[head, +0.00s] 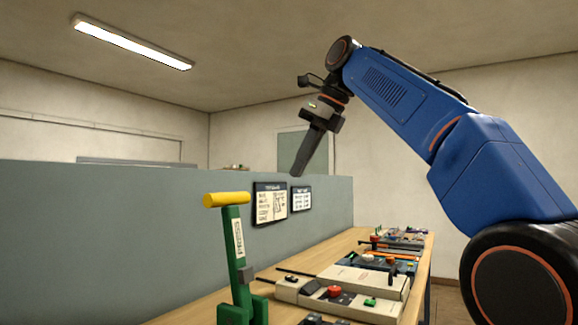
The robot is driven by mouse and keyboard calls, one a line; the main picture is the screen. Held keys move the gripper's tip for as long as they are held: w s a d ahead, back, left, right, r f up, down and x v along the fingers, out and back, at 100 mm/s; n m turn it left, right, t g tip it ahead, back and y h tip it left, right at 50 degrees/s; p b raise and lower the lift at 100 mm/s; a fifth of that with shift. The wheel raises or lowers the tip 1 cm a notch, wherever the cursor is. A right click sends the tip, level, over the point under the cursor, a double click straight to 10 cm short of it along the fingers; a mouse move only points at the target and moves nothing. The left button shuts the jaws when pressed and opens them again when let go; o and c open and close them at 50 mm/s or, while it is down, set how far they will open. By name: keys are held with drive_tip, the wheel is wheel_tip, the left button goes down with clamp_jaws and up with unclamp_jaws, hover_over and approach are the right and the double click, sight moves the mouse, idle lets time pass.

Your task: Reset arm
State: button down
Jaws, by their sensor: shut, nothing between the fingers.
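My blue arm reaches in from the right side of the head view, raised above the bench. My gripper (300,174) hangs from the end of the arm, its fingers pointing down and slightly left. The fingers are together and hold nothing. The gripper is in the air, well above the bench and in front of the grey partition, touching nothing.
A green lever press (235,255) with a yellow handle (227,199) stands at the front left of the wooden bench (205,306). Beige devices (345,293) with red and green buttons lie along it. A grey partition (110,240) carries two framed sheets (270,202).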

drive_tip(key=shift+s+d+f, duration=0.1)
drive_tip(key=shift+s+d, duration=0.05)
drive_tip(key=shift+d, duration=0.1)
drive_tip(key=s+d+f+n+h, duration=0.1)
drive_tip(key=s+d+f+n, duration=0.5)
drive_tip(key=f, duration=1.2)
drive_tip(key=s+d+f+n+h, duration=0.2)
drive_tip(key=s+d+f+n, duration=0.5)
drive_tip(key=f, duration=1)
drive_tip(key=s+d+f+n+t+h, duration=0.1)
drive_tip(key=s+d+f+n, duration=0.6)
drive_tip(key=s+f+n, duration=0.5)
drive_tip(key=s+f, duration=0.3)
drive_tip(key=f, duration=0.3)
drive_tip(key=shift+s+f+h, duration=0.15)
drive_tip(key=shift+f+h, duration=0.2)
drive_tip(key=shift+h, duration=0.05)
